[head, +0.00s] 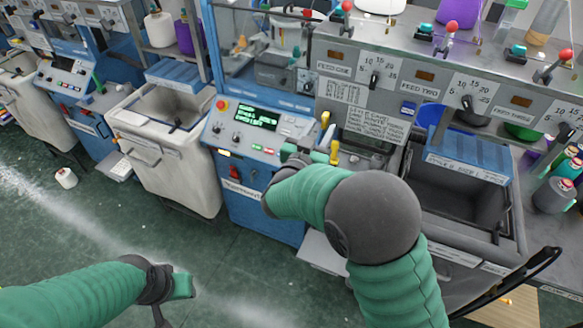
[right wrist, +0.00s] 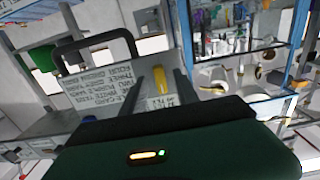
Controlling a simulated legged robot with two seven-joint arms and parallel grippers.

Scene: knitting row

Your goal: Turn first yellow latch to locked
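Two small yellow latches stand at the right end of the blue machine's control panel in the head view. The farther one (head: 325,120) is upright, and the nearer one (head: 334,152) is beside my right gripper (head: 305,154). In the right wrist view one yellow latch (right wrist: 161,80) shows upright between the dark fingers of my right gripper (right wrist: 158,78), which are apart. I cannot tell whether they touch it. My right forearm hides part of the panel's front. My left gripper (head: 178,290) is low at the left, away from the machine; its fingers are unclear.
The blue control panel (head: 215,132) has a lit green screen (head: 256,118) and a red button (head: 221,104). A white bin (head: 155,150) stands to its left, and a dark bin (head: 455,190) to its right. Feed dials line the grey panel above. The green floor at lower left is mostly clear.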

